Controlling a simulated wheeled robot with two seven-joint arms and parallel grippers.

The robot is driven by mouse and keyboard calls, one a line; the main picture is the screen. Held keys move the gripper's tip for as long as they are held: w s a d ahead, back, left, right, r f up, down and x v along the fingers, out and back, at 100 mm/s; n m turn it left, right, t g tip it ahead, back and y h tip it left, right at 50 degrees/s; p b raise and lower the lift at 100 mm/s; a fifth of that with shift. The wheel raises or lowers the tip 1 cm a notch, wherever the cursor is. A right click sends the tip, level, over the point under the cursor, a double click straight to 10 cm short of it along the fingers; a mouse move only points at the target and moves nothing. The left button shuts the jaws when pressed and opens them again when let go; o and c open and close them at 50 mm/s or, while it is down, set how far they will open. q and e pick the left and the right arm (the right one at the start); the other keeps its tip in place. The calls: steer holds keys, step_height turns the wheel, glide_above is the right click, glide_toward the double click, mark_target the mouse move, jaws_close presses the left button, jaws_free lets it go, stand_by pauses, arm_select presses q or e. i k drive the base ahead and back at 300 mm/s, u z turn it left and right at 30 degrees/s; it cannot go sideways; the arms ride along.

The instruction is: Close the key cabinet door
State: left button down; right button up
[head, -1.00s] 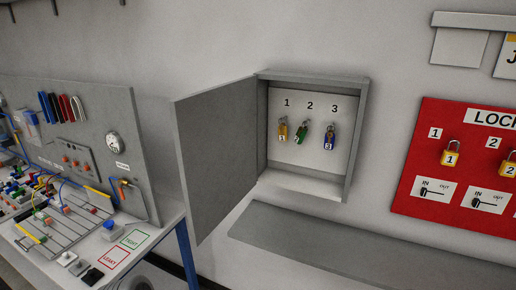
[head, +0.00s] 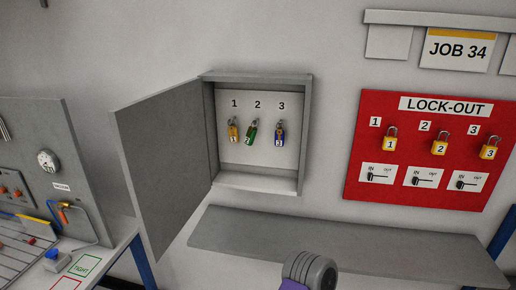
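The grey key cabinet (head: 305,150) is on the wall left of centre in the head view. Its door (head: 165,160) is hinged on the left and stands wide open, swung out to the left. Neither gripper's fingers can be seen.
A grey shelf (head: 340,246) runs along the wall below the cabinet. A red lock-out board (head: 430,190) with yellow padlocks hangs to the right. A workbench with a grey panel (head: 40,150) and TIGHT card (head: 85,265) stands at the left, near the door.

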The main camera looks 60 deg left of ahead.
mark_target(160, 137)
steer(key=z, duration=1.1)
steer(key=k, duration=2.05)
steer(key=u, duration=1.9)
steer(key=k, duration=0.3)
steer(key=u, duration=0.3)
steer(key=i, duration=0.7)
steer(key=z, duration=0.8)
